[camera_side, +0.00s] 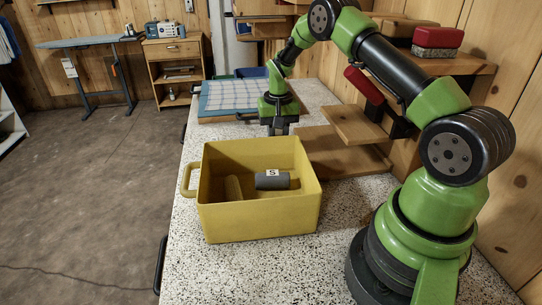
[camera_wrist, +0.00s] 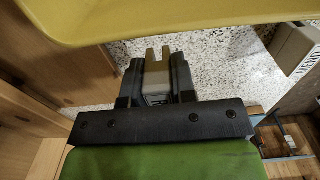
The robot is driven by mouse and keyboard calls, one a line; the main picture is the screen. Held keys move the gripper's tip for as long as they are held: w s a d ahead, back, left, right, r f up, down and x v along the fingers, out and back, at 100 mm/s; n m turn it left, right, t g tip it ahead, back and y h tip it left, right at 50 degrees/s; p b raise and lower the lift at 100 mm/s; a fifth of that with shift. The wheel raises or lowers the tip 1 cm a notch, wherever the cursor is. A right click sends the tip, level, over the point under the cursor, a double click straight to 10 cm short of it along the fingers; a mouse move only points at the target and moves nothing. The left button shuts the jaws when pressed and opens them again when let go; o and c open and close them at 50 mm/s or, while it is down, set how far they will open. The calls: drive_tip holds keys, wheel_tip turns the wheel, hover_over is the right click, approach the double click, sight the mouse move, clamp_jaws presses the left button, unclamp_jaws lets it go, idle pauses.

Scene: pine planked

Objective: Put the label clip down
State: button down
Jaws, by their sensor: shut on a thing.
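My gripper (camera_side: 279,131) points down just behind the far wall of the yellow bin, over the speckled worktop. In the wrist view my gripper (camera_wrist: 156,68) is shut on a small beige-grey forked piece, which I take for the label clip (camera_wrist: 155,77). It sits between the two black fingers, with its two prongs showing past them. The side view does not show the clip clearly, and I cannot tell whether it touches the worktop. The yellow bin (camera_side: 258,222) also fills the top of the wrist view (camera_wrist: 120,22).
Inside the bin lie a dark grey roll (camera_side: 273,183) with a white "S" label and a yellowish piece (camera_side: 233,188). Wooden boards (camera_side: 345,157) lie right of my gripper. A checked cloth (camera_side: 229,96) lies behind it.

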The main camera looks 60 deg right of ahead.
drive_tip(key=shift+f, duration=2.35)
drive_tip(key=shift+f, duration=0.15)
drive_tip(key=c, duration=0.9)
unclamp_jaws()
drive_tip(key=shift+c, duration=0.2)
